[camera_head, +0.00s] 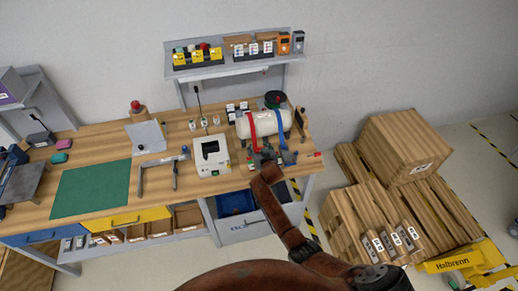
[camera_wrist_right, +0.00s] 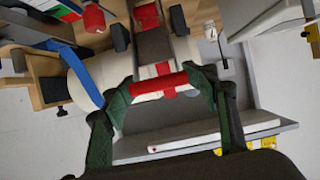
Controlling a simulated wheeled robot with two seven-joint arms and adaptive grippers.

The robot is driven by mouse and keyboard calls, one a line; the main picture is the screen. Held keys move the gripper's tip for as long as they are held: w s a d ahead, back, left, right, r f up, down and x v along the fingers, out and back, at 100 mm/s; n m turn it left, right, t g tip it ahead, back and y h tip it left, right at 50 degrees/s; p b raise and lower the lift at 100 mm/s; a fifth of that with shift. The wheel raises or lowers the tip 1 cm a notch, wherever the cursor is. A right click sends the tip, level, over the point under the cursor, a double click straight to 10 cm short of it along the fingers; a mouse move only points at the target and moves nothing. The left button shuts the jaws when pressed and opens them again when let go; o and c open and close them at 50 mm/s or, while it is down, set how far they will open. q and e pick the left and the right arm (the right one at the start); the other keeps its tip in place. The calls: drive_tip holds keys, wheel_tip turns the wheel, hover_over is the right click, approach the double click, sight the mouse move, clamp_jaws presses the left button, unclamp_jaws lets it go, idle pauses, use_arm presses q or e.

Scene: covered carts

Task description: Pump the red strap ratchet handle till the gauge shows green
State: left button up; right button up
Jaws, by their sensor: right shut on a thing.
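A white tank (camera_head: 264,122) lies on the wooden bench, with a red strap (camera_head: 252,130) and a blue strap (camera_head: 281,128) over it. My right gripper (camera_head: 264,164) is at the bench's front edge, below the red strap. In the right wrist view, my right gripper (camera_wrist_right: 162,88) has its green-padded fingers shut on the red ratchet handle (camera_wrist_right: 160,86). The blue strap (camera_wrist_right: 85,78) runs beside it in that view. I cannot make out a gauge reading. My left gripper is not in view.
A white box-shaped device (camera_head: 210,155) stands left of the tank. A green mat (camera_head: 92,190) lies farther left. A shelf (camera_head: 235,63) with small bins is above the bench.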

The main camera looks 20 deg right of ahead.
drive_tip(key=shift+w+r, duration=0.2)
drive_tip(key=shift+r, duration=0.15)
drive_tip(key=o, duration=1.4)
drive_tip(key=shift+c, duration=0.2)
drive_tip(key=o, duration=0.3)
drive_tip(key=shift+s, duration=0.2)
drive_tip(key=shift+o, duration=0.4)
drive_tip(key=shift+f, duration=0.2)
drive_tip(key=v, duration=1.2)
drive_tip(key=shift+d, duration=0.1)
drive_tip(key=shift+c, duration=0.3)
